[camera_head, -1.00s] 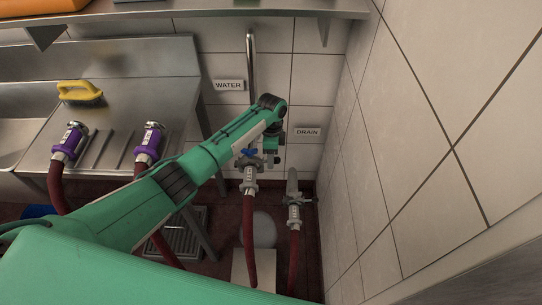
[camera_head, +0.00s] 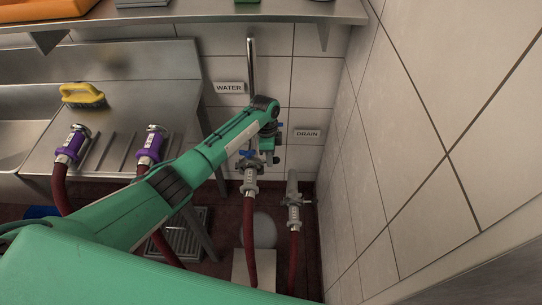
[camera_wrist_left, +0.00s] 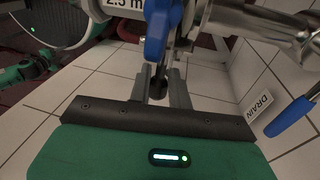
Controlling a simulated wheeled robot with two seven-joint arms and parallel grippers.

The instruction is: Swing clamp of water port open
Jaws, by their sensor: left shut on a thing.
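The water port is a steel pipe (camera_head: 252,75) under the WATER sign (camera_head: 229,88), with a blue valve handle (camera_head: 247,154) and a grey clamped coupling (camera_head: 249,168) on a dark red hose (camera_head: 249,225). My left gripper (camera_head: 268,158) is at the right side of this coupling. In the left wrist view its fingers (camera_wrist_left: 159,86) are shut on a small dark part, apparently of the clamp; the grip is partly hidden. A blue lever (camera_wrist_left: 157,35) stands just beyond the fingers. The clamp's swing angle cannot be made out. My right gripper is not in view.
The drain port coupling (camera_head: 293,203) with its own hose is to the right, below the DRAIN sign (camera_head: 307,133). A tiled wall (camera_head: 410,150) bounds the right side. Two purple-collared hose ends (camera_head: 152,142) and a yellow brush (camera_head: 83,95) are on the steel counter at left.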

